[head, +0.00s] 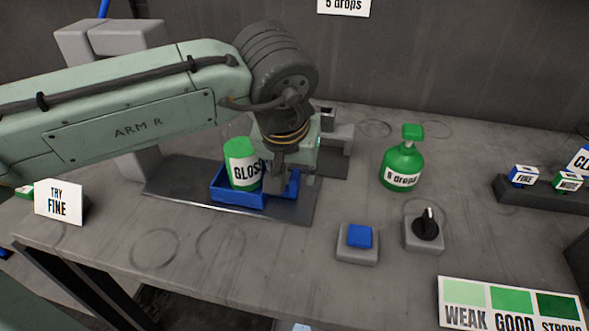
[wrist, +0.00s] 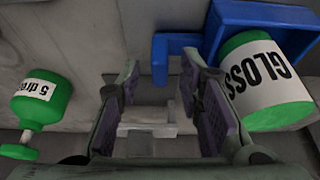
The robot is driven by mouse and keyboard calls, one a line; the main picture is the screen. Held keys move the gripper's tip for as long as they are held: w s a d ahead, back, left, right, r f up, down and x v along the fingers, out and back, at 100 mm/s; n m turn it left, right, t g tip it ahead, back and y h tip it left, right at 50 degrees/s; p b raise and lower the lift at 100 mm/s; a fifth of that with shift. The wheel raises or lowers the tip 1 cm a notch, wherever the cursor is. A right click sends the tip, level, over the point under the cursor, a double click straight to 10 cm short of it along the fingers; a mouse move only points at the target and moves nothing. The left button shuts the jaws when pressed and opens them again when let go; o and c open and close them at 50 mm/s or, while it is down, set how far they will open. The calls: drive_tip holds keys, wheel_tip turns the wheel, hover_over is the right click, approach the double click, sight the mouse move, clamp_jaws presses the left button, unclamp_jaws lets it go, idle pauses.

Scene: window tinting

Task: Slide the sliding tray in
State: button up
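The sliding tray (head: 238,199) is a small blue open box on a dark flat plate, with a blue handle (head: 292,186) at its right side. A green can labelled GLOSS (head: 240,165) stands in the tray. In the wrist view the tray (wrist: 262,14) is at the upper right, with the can (wrist: 268,85) in it. My gripper (head: 278,188) is low over the handle. In the wrist view my gripper's (wrist: 160,72) fingers are apart, with the handle (wrist: 160,58) showing by the fingertips. I cannot tell whether they touch it.
A green pump bottle labelled 5 drops (head: 402,165) stands to the right. A blue button (head: 359,236) and a black knob (head: 426,224) sit near the front. A TRY FINE card (head: 59,203) is at left. The bench between card and button is clear.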

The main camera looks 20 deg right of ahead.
drive_tip(key=shift+w+f, duration=0.1)
drive_tip(key=shift+f, duration=0.15)
drive_tip(key=shift+c, duration=0.5)
clamp_jaws()
